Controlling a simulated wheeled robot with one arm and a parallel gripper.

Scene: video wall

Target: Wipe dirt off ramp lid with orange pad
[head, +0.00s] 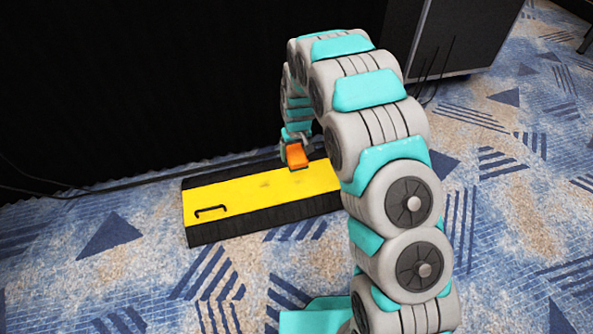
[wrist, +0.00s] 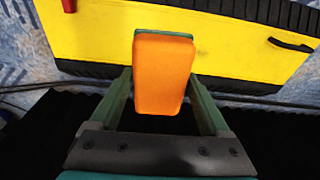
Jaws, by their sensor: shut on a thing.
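The ramp lid (head: 240,200) is a yellow panel with black sloped edges, lying on the carpet in front of the black wall. A black handle (head: 210,209) is at its left end in the head view. Faint dark smudges of dirt (head: 266,183) show on the yellow near its middle. My gripper (head: 296,150) is shut on the orange pad (head: 297,155), over the far right part of the lid. In the wrist view the pad (wrist: 163,74) sits between the two fingers, with the yellow lid (wrist: 225,45) beyond it. I cannot tell whether the pad touches the lid.
Black cables (head: 120,182) run along the foot of the black wall (head: 130,80) behind the lid. A dark cabinet (head: 460,35) stands at the back right. Patterned blue carpet (head: 110,270) in front and to the left is clear. My arm hides the lid's right end.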

